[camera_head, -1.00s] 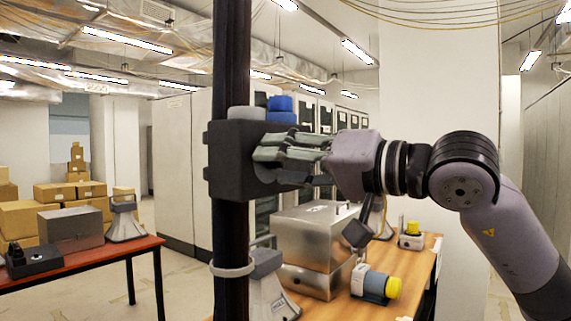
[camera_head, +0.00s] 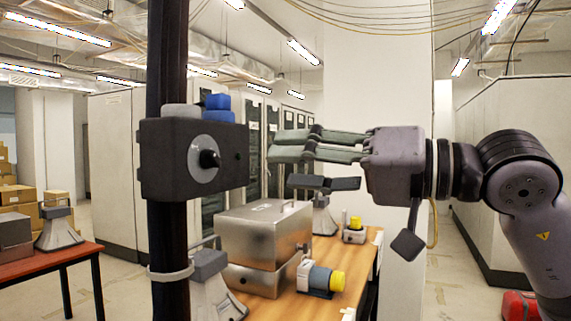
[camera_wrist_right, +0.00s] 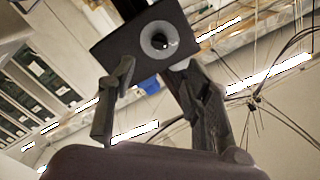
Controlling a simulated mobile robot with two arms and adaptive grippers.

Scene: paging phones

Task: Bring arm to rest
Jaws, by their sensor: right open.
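My right gripper (camera_head: 312,160) is open and empty in the head view. Its fingers point left toward a dark box (camera_head: 165,160) with a round grey dial and black knob (camera_head: 208,159), mounted on a dark vertical pole (camera_head: 166,60). A clear gap lies between the fingertips and the knob. The right wrist view shows the open right gripper's fingers (camera_wrist_right: 160,110) with the box (camera_wrist_right: 135,50) and its round knob (camera_wrist_right: 159,41) beyond them. A blue and a grey button sit on top of the box. My left gripper is not in view.
A wooden table (camera_head: 330,278) below holds a metal case (camera_head: 262,235), a grey device with a yellow cap (camera_head: 322,276) and horn-shaped units. A red-topped table (camera_head: 50,256) stands at left with cardboard boxes behind. A red object (camera_head: 520,305) lies on the floor at right.

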